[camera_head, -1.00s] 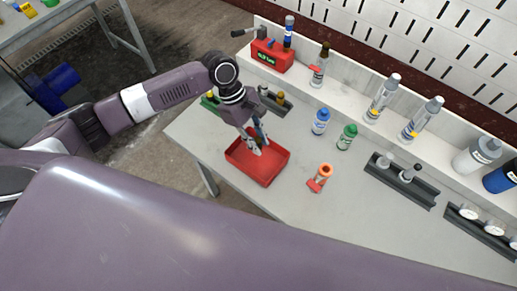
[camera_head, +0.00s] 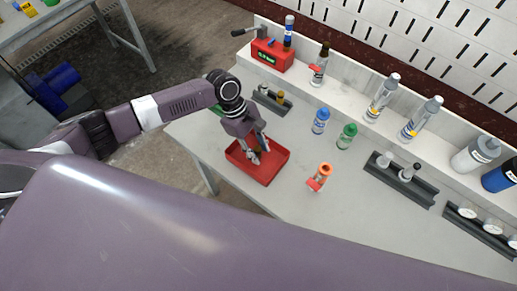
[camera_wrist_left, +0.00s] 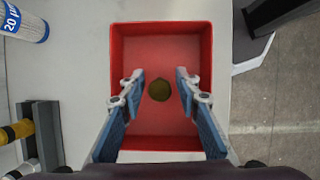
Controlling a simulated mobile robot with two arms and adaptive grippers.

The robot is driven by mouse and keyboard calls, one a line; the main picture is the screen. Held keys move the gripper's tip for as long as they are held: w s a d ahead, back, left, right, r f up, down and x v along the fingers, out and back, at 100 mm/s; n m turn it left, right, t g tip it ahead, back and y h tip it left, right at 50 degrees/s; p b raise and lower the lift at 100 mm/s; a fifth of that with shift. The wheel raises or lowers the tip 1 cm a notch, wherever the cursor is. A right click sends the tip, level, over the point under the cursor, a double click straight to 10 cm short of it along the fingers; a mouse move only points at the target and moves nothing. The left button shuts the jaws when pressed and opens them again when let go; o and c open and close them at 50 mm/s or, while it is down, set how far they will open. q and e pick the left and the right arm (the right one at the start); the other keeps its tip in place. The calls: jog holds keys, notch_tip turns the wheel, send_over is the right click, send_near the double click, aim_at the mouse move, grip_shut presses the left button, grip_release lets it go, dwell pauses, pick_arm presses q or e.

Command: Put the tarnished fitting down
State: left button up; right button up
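The tarnished fitting (camera_wrist_left: 160,90), a dark olive-brown round piece seen end-on, shows in the left wrist view between my left fingers, over the floor of the red tray (camera_wrist_left: 203,60). A gap shows on each side of it. In the head view my left gripper (camera_head: 253,159) points down into the red tray (camera_head: 247,175), and its fingers partly hide the fitting. My left gripper (camera_wrist_left: 160,85) is open. I cannot tell whether the fitting stands fully on the tray floor. My right gripper is not in view.
A dark rack (camera_head: 266,102) with a yellowish piece is behind the tray. An orange-topped item (camera_head: 320,177), a blue-capped bottle (camera_head: 320,121) and a green-capped bottle (camera_head: 347,136) stand to the right. A red device (camera_head: 271,55) sits on the back ledge. The front table area is clear.

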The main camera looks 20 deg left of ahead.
pick_arm(q)
jog(key=shift+o, duration=0.3)
jog(key=b+v, duration=0.1)
jog(key=v, duration=1.1)
jog(key=shift+r, duration=0.15)
